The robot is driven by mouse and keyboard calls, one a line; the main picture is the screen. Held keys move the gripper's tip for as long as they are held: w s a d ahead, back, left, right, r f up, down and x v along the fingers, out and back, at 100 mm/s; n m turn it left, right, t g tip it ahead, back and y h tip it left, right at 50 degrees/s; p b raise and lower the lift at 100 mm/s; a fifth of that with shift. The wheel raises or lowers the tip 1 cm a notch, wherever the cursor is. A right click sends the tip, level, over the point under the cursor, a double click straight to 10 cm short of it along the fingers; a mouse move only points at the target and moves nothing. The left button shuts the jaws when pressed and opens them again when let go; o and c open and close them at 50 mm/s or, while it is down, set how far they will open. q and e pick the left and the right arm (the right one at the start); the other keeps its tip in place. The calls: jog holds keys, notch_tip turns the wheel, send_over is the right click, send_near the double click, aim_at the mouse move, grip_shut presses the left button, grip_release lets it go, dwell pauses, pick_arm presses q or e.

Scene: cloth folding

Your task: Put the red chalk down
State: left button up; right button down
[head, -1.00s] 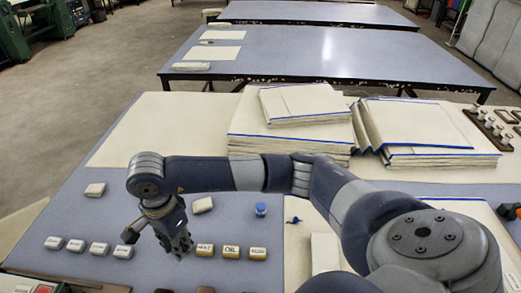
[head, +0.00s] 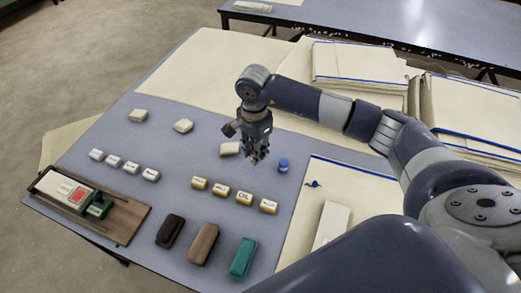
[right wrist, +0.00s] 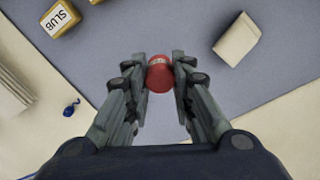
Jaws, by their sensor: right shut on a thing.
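The red chalk (right wrist: 159,75) is a short round red piece with a pale label band, seen between the fingertips in the right wrist view. My right gripper (right wrist: 162,80) is shut on it from both sides. In the head view my right gripper (head: 256,156) points down over the grey table, between a cream block (head: 230,149) and a blue chalk (head: 283,165). Only a trace of red shows at its fingertips there. I cannot tell whether the chalk touches the table. My left gripper is not in view.
Yellow-based labelled blocks (head: 244,198) and white labelled blocks (head: 114,160) stand in rows. Dark, brown and teal (head: 243,258) blocks lie in front. A wooden board (head: 130,222) is at left. Cream cloth (head: 300,225) lies at right. Bare grey table lies left of the gripper.

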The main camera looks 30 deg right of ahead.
jog(key=shift+w+d, duration=0.35)
jog(key=shift+d, duration=0.35)
jog(key=shift+w+d+f, duration=0.15)
jog(key=shift+d+f, duration=0.05)
jog(key=shift+d, duration=0.15)
notch_tip(320, 180, down, 3)
jog(key=shift+p, duration=0.6)
jog(key=shift+f, duration=0.3)
jog(key=c, duration=1.4)
grip_release()
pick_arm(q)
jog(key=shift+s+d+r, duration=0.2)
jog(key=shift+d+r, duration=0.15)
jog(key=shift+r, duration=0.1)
pick_arm(e)
jog(key=shift+o, duration=0.2)
